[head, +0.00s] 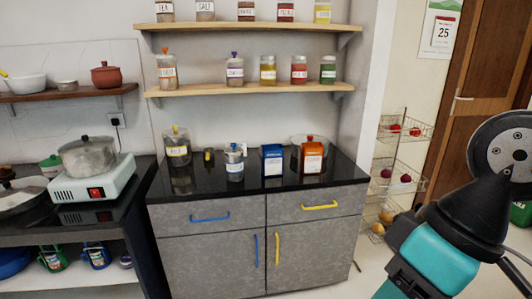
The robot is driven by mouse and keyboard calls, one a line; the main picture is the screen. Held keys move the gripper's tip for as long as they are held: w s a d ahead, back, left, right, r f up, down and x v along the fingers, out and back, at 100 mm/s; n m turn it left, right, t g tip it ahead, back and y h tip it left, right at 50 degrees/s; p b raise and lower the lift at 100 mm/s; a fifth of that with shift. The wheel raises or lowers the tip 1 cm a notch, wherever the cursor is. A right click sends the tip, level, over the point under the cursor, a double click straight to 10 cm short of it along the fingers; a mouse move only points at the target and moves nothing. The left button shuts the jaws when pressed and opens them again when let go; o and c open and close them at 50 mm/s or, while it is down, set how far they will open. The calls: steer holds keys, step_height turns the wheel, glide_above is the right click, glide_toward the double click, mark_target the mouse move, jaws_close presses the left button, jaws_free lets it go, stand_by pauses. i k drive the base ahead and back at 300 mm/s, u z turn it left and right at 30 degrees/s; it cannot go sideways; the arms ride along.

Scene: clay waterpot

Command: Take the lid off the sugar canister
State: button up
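Several labelled canisters stand in the head view, but most labels are too small to read, so I cannot tell which is the sugar canister. My arm shows at the right, away from the counter; my gripper is not in view.
The lower shelf (210,91) and upper shelf (220,26) hold more jars. A stove with a pot (88,157) is left. The counter's front strip (265,187) is clear.

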mark_target(234, 151)
steer(key=k, duration=0.25)
steer(key=z, duration=0.55)
steer(key=i, duration=1.6)
steer(key=u, duration=1.55)
steer(key=i, duration=1)
steer(key=u, duration=0.95)
